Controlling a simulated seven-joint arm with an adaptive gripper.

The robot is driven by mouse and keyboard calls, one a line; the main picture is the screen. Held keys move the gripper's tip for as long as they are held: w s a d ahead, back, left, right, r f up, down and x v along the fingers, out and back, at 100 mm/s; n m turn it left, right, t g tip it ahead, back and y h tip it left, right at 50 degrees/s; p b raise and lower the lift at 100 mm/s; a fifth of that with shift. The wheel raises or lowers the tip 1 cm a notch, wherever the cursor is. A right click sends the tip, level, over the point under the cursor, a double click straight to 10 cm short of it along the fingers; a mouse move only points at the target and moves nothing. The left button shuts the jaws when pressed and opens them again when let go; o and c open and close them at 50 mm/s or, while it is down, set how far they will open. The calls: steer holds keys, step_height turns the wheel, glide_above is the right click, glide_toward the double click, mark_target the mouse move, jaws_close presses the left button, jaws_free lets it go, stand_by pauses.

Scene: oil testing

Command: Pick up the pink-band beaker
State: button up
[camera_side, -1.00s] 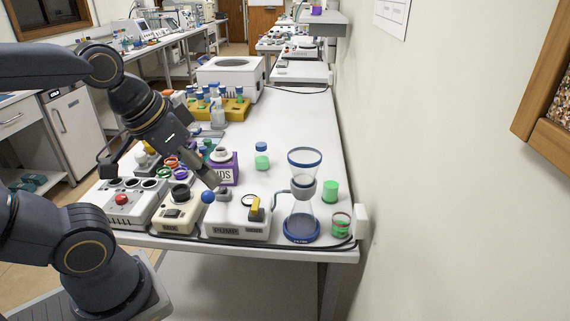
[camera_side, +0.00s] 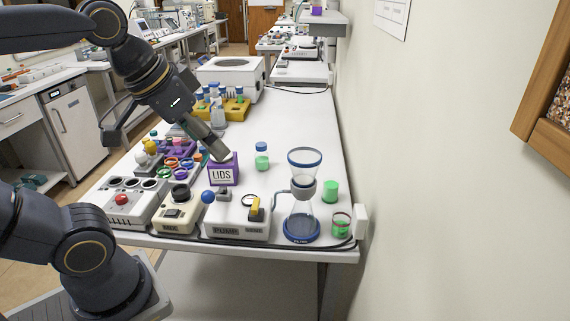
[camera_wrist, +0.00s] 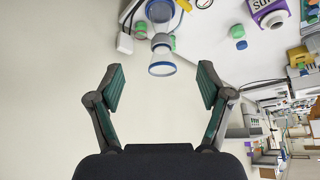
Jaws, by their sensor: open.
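A clear beaker with a reddish-pink band (camera_side: 341,225) and green contents stands upright at the bench's front right corner in the side view. My gripper (camera_side: 221,156) is above the purple LIDS box, well to the left of and higher than the beaker. The wrist view shows its two fingers (camera_wrist: 160,88) spread apart with nothing between them.
A tall blue-rimmed filter funnel (camera_side: 303,195) stands left of the beaker, with a green cylinder (camera_side: 330,190) behind. A white box (camera_side: 361,222) and wall border the right side.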

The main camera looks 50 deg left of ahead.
steer(key=w+r, duration=0.5)
steer(key=w, duration=0.2)
steer(key=m+g, duration=0.2)
steer(key=g, duration=0.3)
glide_above(342, 217)
steer(key=s, duration=0.1)
step_height(342, 217, down, 13)
steer(key=shift+g, duration=0.4)
steer(key=shift+s+d+f, duration=0.1)
steer(key=shift+d+f, duration=0.1)
steer(key=shift+f, duration=3.6)
steer(key=shift+s+d+f, duration=0.15)
steer(key=shift+f, duration=3.7)
steer(key=shift+s+d+f, duration=0.1)
steer(key=shift+d+f, duration=0.1)
steer(key=shift+f, duration=3.6)
steer(key=shift+c, duration=0.3)
steer(key=c, duration=1.2)
